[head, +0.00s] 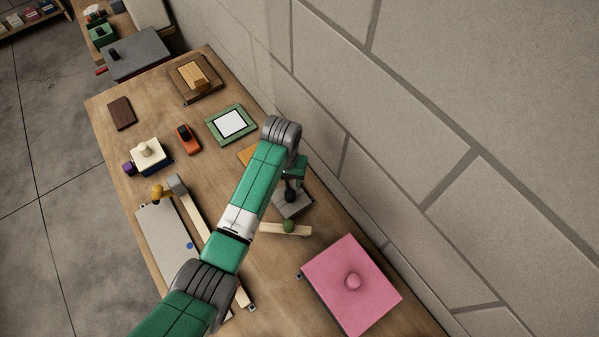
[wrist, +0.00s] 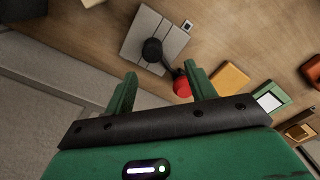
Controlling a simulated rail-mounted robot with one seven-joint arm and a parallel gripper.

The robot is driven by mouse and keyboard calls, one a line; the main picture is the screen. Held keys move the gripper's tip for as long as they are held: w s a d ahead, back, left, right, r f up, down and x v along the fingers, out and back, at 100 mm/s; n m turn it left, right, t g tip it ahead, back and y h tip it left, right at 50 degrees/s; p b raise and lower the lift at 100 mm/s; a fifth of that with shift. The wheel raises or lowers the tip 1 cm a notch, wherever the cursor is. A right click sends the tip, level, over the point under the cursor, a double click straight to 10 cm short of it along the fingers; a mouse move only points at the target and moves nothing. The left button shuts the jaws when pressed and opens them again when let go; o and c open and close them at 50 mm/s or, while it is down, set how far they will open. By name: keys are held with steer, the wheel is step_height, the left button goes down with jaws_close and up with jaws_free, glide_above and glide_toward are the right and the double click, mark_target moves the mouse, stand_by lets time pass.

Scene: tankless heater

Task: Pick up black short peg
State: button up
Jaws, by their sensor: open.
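A black round-topped piece (wrist: 152,49), which looks like the short peg, stands on a grey slatted plate (wrist: 137,34) in the wrist view. A dark bar runs from beside it to a red round knob (wrist: 181,87). My gripper (wrist: 160,70) is open, with its two green fingers apart and nothing seen held between them. The black piece lies beyond the fingertips, slightly left of the middle of the gap; the red knob shows near the right finger. In the head view the grey plate (head: 296,207) is partly hidden by my arm, and the dark shape above it is unclear.
A pink box (head: 352,284) with a knob stands to the right on the wooden table. A green-framed white square (head: 231,123), an orange car-like piece (head: 188,139) and a wooden bar with a green ball (head: 288,227) lie nearby. A block wall borders the table.

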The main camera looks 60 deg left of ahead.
mark_target(290, 193)
steer(key=shift+d+f, duration=0.4)
steer(key=shift+f, duration=0.7)
steer(key=f, duration=0.2)
steer(key=f+b, duration=0.1)
steer(key=f, duration=0.2)
steer(key=shift+w+d+f+b, duration=0.15)
steer(key=shift+w+f+b, duration=0.15)
steer(key=shift+f+b, duration=0.1)
jaws_close()
